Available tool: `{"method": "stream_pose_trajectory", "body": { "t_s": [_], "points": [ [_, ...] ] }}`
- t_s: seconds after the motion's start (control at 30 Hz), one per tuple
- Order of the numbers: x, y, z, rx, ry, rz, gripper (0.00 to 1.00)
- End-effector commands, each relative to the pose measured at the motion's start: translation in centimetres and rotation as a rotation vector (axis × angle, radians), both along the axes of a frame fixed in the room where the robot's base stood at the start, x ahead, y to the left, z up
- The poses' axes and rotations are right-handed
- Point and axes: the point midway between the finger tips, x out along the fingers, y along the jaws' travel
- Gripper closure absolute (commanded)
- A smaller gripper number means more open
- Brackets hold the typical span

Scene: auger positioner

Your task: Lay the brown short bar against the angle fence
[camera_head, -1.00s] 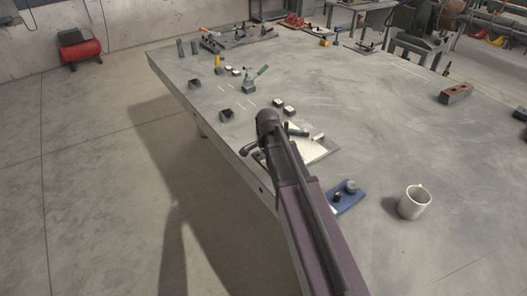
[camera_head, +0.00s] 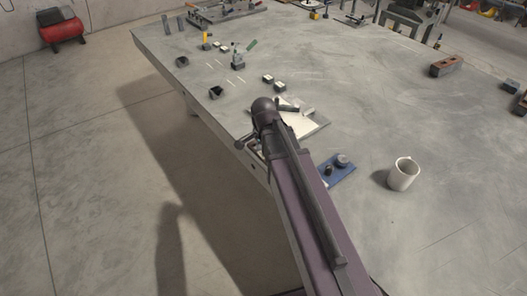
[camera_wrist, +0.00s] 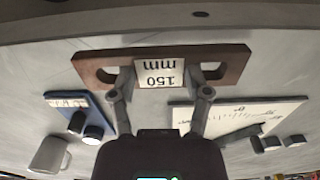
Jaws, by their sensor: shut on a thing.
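My gripper (camera_wrist: 161,92) is shut on the brown short bar (camera_wrist: 225,60) in the wrist view. In the head view my arm hides most of the gripper and bar. A white plate with angle marks (camera_head: 312,127) carries a dark bar-like piece (camera_head: 288,107), possibly the angle fence; I cannot tell for sure.
Small dark blocks stand along the table's left side. A brown block (camera_head: 449,66) lies far right. The table's middle right is clear.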

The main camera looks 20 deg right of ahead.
Motion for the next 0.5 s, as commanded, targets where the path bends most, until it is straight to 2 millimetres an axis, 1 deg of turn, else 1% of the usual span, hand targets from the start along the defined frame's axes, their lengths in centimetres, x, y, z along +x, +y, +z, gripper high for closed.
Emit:
{"method": "stream_pose_trajectory", "body": {
  "t_s": [0.33,0.5],
  "points": [
    [0.01,-0.01,0.1,0.0,0.0,0.0,0.99],
    [0.0,0.0,0.94,0.0,0.0,0.0,0.99]
  ]
}}
